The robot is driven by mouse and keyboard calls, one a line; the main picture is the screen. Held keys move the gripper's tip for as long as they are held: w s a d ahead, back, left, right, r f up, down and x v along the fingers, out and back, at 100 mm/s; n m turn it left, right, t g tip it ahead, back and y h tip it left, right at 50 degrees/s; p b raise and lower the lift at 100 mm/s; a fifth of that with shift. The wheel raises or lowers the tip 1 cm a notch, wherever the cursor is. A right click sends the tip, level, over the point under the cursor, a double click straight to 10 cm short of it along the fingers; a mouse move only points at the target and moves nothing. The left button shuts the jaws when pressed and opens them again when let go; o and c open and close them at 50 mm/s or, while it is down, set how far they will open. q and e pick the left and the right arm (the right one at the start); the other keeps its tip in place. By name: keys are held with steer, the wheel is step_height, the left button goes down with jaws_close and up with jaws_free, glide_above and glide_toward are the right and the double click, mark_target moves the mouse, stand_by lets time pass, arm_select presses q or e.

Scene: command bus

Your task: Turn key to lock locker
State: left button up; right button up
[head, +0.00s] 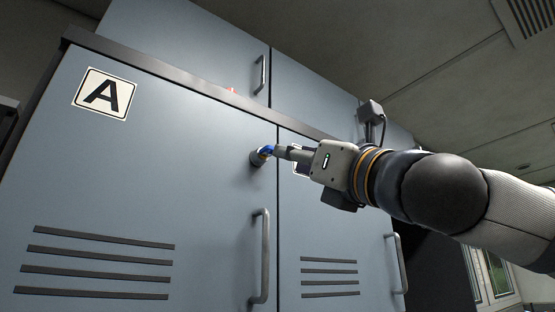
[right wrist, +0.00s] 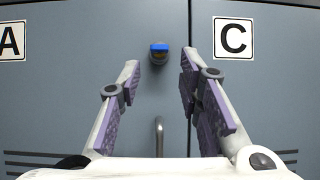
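The locker door marked A (head: 190,180) is blue-grey and looks closed, flush with its neighbour. A blue key (head: 264,151) sits in a round lock near the door's upper right edge. In the right wrist view the key (right wrist: 159,47) shows as a flat horizontal blue bar on the dark lock (right wrist: 158,58). My right gripper (head: 279,151) is close in front of the key. Its fingers (right wrist: 160,66) are open, one to each side of the lock, with visible gaps between them and the key. My left gripper is not in view.
Door A's vertical bar handle (head: 260,256) stands out below the lock. A neighbouring door with a C label (right wrist: 233,38) adjoins on the right, with its own handle (head: 396,262). Upper cabinets (head: 190,45) are above a dark ledge (head: 190,83).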

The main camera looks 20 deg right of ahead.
mark_target(269, 153)
steer(key=p+x, duration=0.1)
steer(key=x, duration=0.5)
steer(key=shift+w+a+r+p, duration=0.15)
steer(key=shift+w+r+p, duration=0.05)
steer(key=shift+p, duration=0.2)
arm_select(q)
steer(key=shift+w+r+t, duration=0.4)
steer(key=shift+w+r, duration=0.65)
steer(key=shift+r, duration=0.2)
arm_select(e)
steer(key=shift+w+a+r, duration=0.15)
steer(key=shift+w, duration=0.45)
steer(key=shift+c, duration=0.6)
